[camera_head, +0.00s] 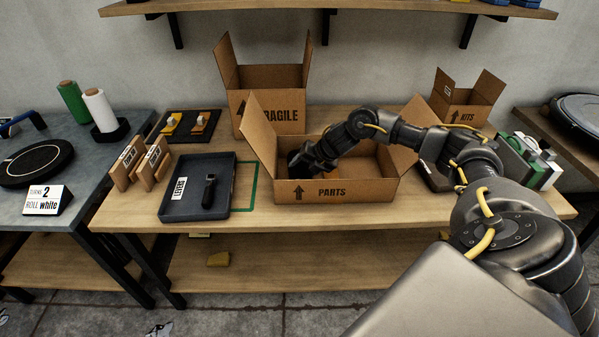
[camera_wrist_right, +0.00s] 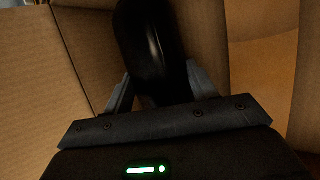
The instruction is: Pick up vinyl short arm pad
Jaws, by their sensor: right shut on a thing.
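In the head view my right arm reaches over the open PARTS box (camera_head: 345,190), and my right gripper (camera_head: 296,162) is down inside it at the left end. In the right wrist view the right gripper (camera_wrist_right: 160,88) is shut on a black, smooth, rounded pad (camera_wrist_right: 155,40), the vinyl short arm pad. The pad stands lengthwise between the two fingers, with cardboard walls close around it. In the head view the pad is mostly hidden by the gripper and the box wall. My left gripper is not in view.
A dark tray (camera_head: 188,212) holding a black-handled item stands left of the PARTS box. The FRAGILE box (camera_head: 272,122) is behind, the KITS box (camera_head: 467,107) back right. Raised flaps surround my right gripper. A shelf (camera_head: 400,12) hangs above the bench.

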